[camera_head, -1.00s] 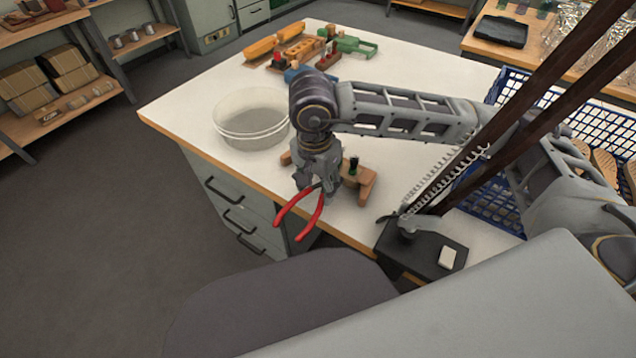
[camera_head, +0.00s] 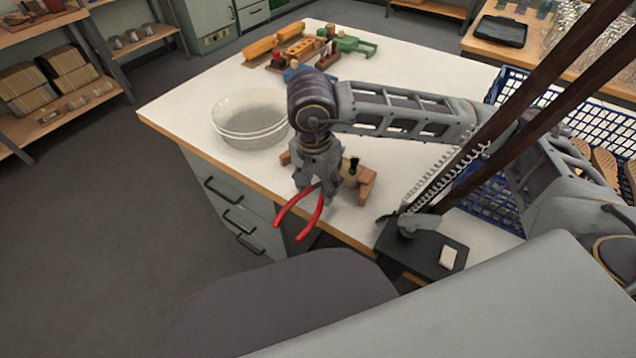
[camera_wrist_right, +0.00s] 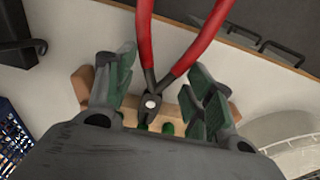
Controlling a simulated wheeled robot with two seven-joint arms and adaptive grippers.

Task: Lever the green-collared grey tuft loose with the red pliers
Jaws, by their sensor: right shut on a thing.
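The red pliers (camera_head: 318,219) are in my right gripper (camera_head: 318,186), which is shut on them above the table's front edge. Their handles point toward the front. In the right wrist view the pliers (camera_wrist_right: 151,85) lie between the two fingers of the right gripper (camera_wrist_right: 160,98), handles toward the top. A wooden block (camera_head: 366,188) stands partly behind the gripper. A dark tuft with a green collar (camera_head: 353,168) stands up from it. In the wrist view the block (camera_wrist_right: 82,84) and green parts (camera_wrist_right: 168,128) show near the jaws, whose tips are hard to make out. My left gripper is out of view.
A clear round tub (camera_head: 250,132) stands left of the gripper. Wooden and coloured pieces (camera_head: 300,47) lie at the back of the table (camera_head: 420,80). A blue crate (camera_head: 490,200) is on the right. The middle back of the table is free.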

